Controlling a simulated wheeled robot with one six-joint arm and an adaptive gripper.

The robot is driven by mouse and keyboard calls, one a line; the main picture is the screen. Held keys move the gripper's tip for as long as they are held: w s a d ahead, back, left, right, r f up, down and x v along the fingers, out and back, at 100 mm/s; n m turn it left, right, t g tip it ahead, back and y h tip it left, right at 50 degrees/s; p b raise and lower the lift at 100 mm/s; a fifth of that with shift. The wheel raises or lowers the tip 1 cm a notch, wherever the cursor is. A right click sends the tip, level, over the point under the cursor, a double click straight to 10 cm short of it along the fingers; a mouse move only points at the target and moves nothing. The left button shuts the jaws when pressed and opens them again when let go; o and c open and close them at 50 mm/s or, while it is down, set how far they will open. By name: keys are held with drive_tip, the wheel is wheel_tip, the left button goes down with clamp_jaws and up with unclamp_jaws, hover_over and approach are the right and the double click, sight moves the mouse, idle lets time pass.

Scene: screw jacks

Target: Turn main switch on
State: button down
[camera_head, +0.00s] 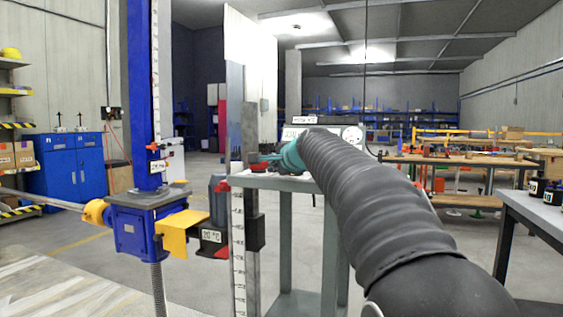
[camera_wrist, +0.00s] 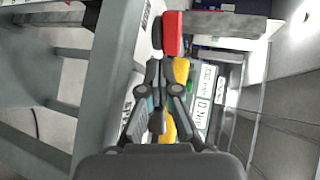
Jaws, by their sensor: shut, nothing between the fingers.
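My gripper (camera_wrist: 158,72) is in the middle of the wrist view, with its fingers together and empty. A yellow part (camera_wrist: 182,69) shows just behind and beside the fingers. A red block with a dark round piece (camera_wrist: 172,28) is above the fingertips. I cannot tell which of these is the main switch, or whether the fingers touch either. A labelled panel (camera_wrist: 204,88) with a small green button (camera_wrist: 190,87) is to the right of the fingers. In the head view, my arm covers most of a control box (camera_head: 352,134), and the fingers are not clear.
A grey metal stand (camera_head: 272,181) is below my wrist. A blue screw jack (camera_head: 134,230) with a yellow bracket is at the left. A wooden-topped bench (camera_head: 455,160) stands further back. Floor between is open.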

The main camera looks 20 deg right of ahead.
sight(272, 173)
drive_tip(key=shift+w+a+p, duration=0.2)
drive_tip(key=shift+w+p, duration=0.05)
drive_tip(key=shift+w, duration=0.8)
drive_tip(key=shift+w+a+p, duration=0.15)
drive_tip(key=shift+w+p, duration=0.05)
drive_tip(key=shift+w, duration=0.85)
drive_tip(key=shift+w+d+p, duration=0.7)
drive_tip(key=shift+p, duration=0.3)
idle(0.7)
